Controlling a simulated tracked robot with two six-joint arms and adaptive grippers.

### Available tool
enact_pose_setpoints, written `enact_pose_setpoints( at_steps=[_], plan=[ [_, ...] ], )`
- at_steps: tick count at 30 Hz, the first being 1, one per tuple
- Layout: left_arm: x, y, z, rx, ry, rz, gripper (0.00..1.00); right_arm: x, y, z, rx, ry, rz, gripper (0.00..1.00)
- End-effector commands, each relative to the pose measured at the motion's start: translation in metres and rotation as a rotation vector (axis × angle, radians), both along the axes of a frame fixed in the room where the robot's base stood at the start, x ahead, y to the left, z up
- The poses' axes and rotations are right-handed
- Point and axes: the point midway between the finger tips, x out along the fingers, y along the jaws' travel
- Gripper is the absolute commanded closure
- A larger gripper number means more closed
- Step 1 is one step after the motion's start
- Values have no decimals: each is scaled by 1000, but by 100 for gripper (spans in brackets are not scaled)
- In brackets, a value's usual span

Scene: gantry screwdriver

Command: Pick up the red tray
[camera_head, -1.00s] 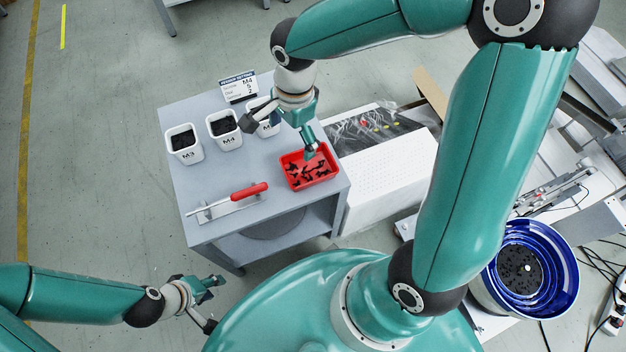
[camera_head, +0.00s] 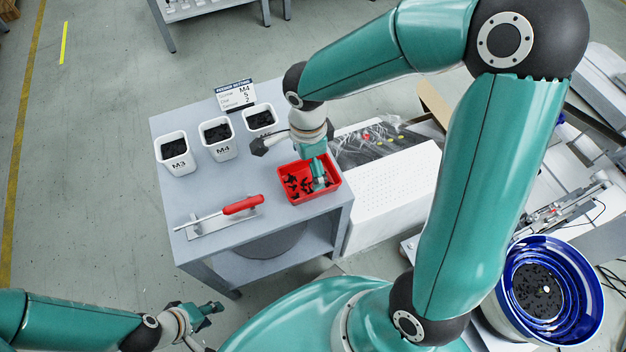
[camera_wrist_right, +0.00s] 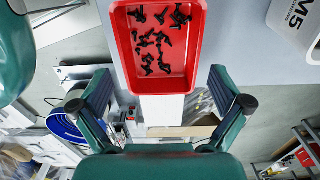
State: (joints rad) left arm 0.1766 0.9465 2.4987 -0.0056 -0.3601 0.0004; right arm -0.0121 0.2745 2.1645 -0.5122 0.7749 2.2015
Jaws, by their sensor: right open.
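The red tray (camera_head: 309,191) sits on the right front corner of the grey table and holds several small black screws. It also shows in the right wrist view (camera_wrist_right: 198,62), at the top, just beyond the fingertips. My right gripper (camera_head: 318,172) is over the tray in the head view and hides part of its inside. In the right wrist view my right gripper (camera_wrist_right: 160,85) is open, with its two fingers apart and the tray's near edge between them but ahead. I cannot see either finger touch the tray. My left gripper (camera_head: 208,312) is low at the left, away from the table.
The grey table (camera_head: 215,182) carries white bins of black screws, among them the M3 bin (camera_head: 174,168) and M4 bin (camera_head: 218,156), and a red-handled screwdriver (camera_head: 240,205) on a holder. A sign (camera_head: 236,96) stands behind. A blue bowl feeder (camera_head: 590,300) stands at the right.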

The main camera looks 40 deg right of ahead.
Motion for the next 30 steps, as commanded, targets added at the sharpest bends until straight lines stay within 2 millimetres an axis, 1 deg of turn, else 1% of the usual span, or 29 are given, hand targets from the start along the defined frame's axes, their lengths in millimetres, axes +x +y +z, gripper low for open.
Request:
enact_pose_setpoints(
  at_steps=[5,9,12,15,22,29,30],
  plan=[
    [0,0,-6,0,0,0,60,-1,-1,-15,0,3,0,0],
    [0,0,-14,0,0,0,60,-3,-1,-37,0,4,-1,0],
    [0,0,-17,0,0,0,60,-3,-1,-48,0,2,0,0],
    [0,0,-19,0,0,0,60,-3,-1,-53,0,2,-1,0],
    [0,0,-18,0,0,0,60,-3,-1,-53,1,1,-1,0],
    [0,0,-18,0,0,0,60,-3,-1,-53,1,1,-1,38],
    [0,0,-18,0,0,0,60,-3,-1,-53,1,1,-1,45]
  ],
)
